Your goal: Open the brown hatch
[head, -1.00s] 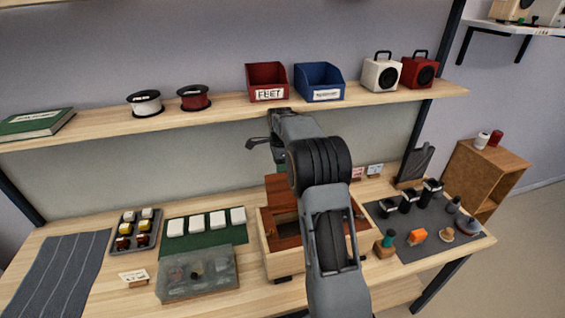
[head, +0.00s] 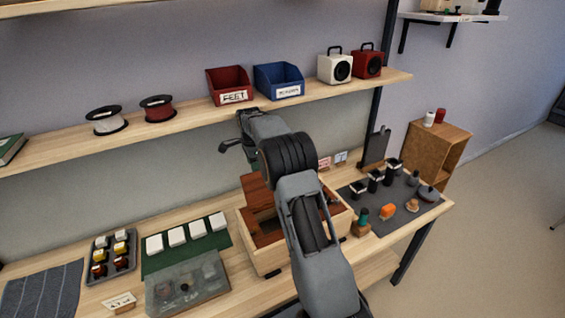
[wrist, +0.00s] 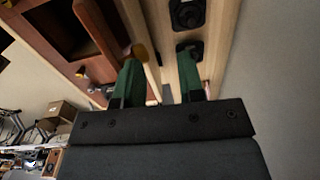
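A light wooden box (head: 247,246) stands on the bench, with reddish-brown panels in and above it. A reddish-brown panel (head: 256,190) rises at its back left and looks like the brown hatch; my arm hides part of the box. The wrist view shows reddish-brown wood (wrist: 97,28) beside a dark opening. My gripper (wrist: 160,75) is open there, its two green fingers apart with pale wood visible behind the gap.
A clear-lidded case (head: 187,284) and a green mat (head: 160,262) with white blocks lie left of the box. A dark mat (head: 400,212) with small parts lies right. The shelf (head: 200,117) above holds spools, bins and two speakers.

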